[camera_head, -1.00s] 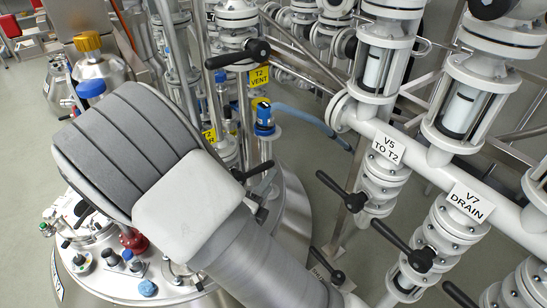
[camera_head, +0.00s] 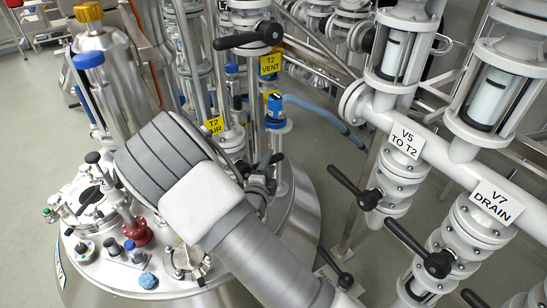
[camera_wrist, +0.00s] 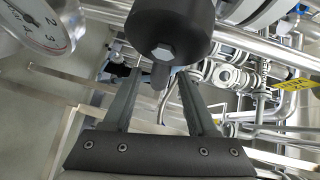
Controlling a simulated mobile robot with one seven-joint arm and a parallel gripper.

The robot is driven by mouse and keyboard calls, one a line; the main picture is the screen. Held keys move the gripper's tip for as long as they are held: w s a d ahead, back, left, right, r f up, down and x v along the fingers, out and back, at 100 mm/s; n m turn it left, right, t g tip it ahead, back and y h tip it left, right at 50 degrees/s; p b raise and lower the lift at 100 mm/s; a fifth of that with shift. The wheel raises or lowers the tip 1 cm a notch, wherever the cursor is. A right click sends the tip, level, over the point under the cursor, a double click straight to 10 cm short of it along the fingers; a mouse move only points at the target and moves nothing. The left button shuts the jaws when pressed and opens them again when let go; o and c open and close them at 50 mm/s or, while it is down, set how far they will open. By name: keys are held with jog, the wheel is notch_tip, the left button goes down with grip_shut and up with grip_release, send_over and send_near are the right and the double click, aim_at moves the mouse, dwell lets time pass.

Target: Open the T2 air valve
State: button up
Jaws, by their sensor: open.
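The yellow T2 AIR label (camera_head: 213,126) is on the piping above the steel vessel in the head view, partly cut off by a pipe. A black lever (camera_head: 272,161) shows below and right of it, mostly hidden by my arm; I cannot tell for sure that it is the T2 air valve handle. In the wrist view my gripper (camera_wrist: 158,76) is open, with nothing visibly held. A black round part with a hex bolt (camera_wrist: 165,50) looms above and between its fingertips; contact is unclear.
The T2 VENT label (camera_head: 270,64) hangs near another black lever (camera_head: 248,37). The V5 pipe (camera_head: 430,150) and its black-handled valves stand to the right. The vessel lid (camera_head: 130,275) carries several fittings. A dial gauge (camera_wrist: 38,25) is close at the wrist view's upper left.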

jog(key=shift+b+x, duration=0.4)
jog(key=shift+x, duration=2.3)
grip_shut()
